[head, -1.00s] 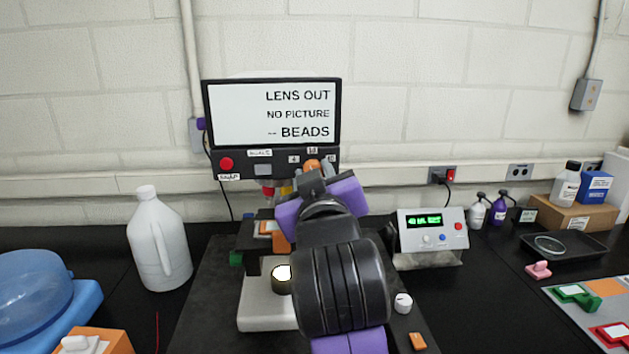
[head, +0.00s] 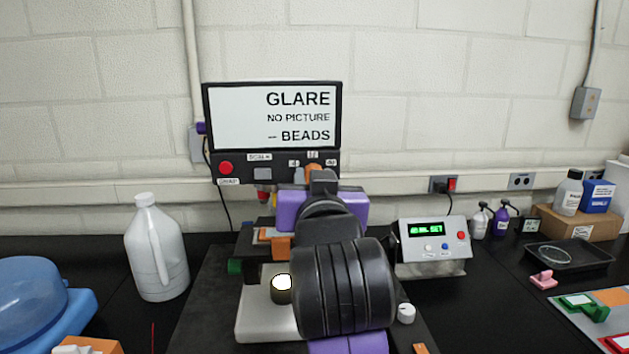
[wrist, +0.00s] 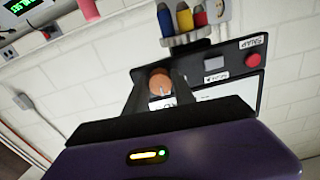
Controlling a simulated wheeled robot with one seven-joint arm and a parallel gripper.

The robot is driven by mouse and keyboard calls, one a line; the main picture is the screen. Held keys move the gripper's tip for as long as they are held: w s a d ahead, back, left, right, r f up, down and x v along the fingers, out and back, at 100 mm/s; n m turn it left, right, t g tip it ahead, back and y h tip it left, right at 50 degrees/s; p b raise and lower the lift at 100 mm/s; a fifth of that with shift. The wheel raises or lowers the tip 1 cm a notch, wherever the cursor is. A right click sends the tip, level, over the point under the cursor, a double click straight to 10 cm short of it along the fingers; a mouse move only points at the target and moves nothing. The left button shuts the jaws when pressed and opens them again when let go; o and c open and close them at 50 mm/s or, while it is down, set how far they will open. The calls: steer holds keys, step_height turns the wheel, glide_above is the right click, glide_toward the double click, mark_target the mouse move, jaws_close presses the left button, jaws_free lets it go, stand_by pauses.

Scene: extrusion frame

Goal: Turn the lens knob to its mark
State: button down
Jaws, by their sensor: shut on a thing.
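The lens knob (wrist: 161,83) is a round orange-brown knob with a pale line on its face, on the front of the dark panel under the screen. In the wrist view my gripper (wrist: 160,92) has its two dark fingers on either side of the knob, shut on it. In the head view the knob (head: 313,172) shows only in part above my gripper (head: 322,180), whose arm hides much of the panel's right side. Small labels sit above the knob; one reads like 12. The screen (head: 273,118) reads GLARE, NO PICTURE, BEADS.
A red button (head: 226,168) is on the panel's left. Coloured lenses (wrist: 184,18) hang below the panel. A white jug (head: 157,248) stands at left, a control box (head: 432,245) at right. A lit round stage lamp (head: 282,284) sits below.

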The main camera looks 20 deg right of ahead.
steer(key=c, duration=1.1)
jaws_free()
steer(key=shift+o, duration=0.2)
steer(key=b+v, duration=0.1)
steer(key=v, duration=0.7)
steer(key=shift+w+r, duration=0.1)
